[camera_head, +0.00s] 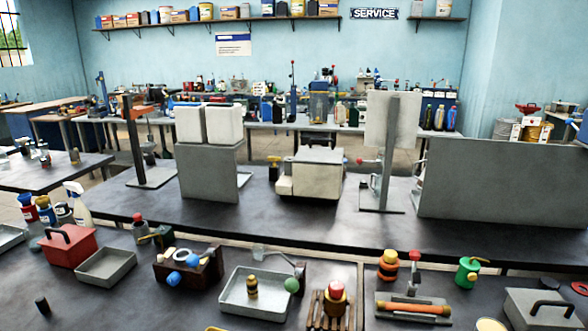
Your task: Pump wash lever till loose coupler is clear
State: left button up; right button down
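A shallow grey tray (232,305) stands at the front centre of the near bench. A small brass-and-dark fitting (252,287), which looks like the loose coupler, stands upright inside it. A lever with a green ball knob (291,285) is at the tray's right side, below a grey spout (259,251); this looks like the wash lever. I cannot tell whether the fitting is dirty or clear. Neither of my grippers is in view, and nothing touches the lever or the fitting.
Left of the tray is a brown fixture with blue knobs (203,272), then an empty grey tray (106,267) and a red toolbox (69,246). A slatted wooden rack (322,311) stands close on the right. An orange-barred fixture (412,306) is further right.

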aim_at(292, 285)
jog(key=j+z, duration=0.75)
jog(key=i+j, duration=0.05)
jog(key=j, duration=0.05)
